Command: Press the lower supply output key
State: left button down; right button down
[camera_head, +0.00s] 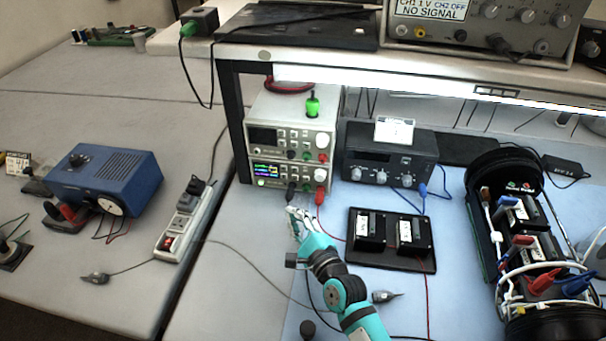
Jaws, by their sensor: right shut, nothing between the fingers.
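Two stacked bench power supplies stand under the shelf. The lower supply (306,179) has a lit coloured display (267,171) and dark and red plugs at its front bottom edge. Its output key is too small to make out. The upper supply (290,112) has a dark display and a green clip on top. My right gripper (292,212), on a teal and dark arm from the bottom, is shut and empty. Its fingertips point up the picture, just below the lower supply's front in the picture; I cannot tell the exact gap. My left gripper is not in view.
A dark instrument with knobs (372,168) stands right of the supplies. A black tray (392,263) with two modules lies right of my arm. An open dark cylinder (478,225) is at far right. A power strip (184,222) and a blue box (130,172) are left. Loose cables cross the mat.

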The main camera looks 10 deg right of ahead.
jog(key=shift+w+d+f, duration=0.1)
jog(key=shift+w, duration=0.3)
jog(key=b, duration=0.3)
send_near(297, 177)
jog(key=w+a, duration=0.3)
jog(key=shift+w+f, duration=0.1)
jog(key=shift+f, duration=0.3)
jog(key=shift+w+d+r, duration=0.1)
jog(key=shift+w+d, duration=0.3)
jog(key=shift+w, duration=0.4)
jog(key=shift+w+d, duration=0.15)
jog(key=shift+w, duration=0.25)
jog(key=shift+w+d+b, duration=0.15)
jog(key=shift+w+b, duration=0.15)
jog(key=shift+w, duration=0.05)
dwell(0.5)
jog(key=shift+s, duration=0.2)
jog(key=shift+s+a+p, duration=0.3)
jog(key=shift+s+p, duration=0.2)
jog(key=shift+s, duration=0.1)
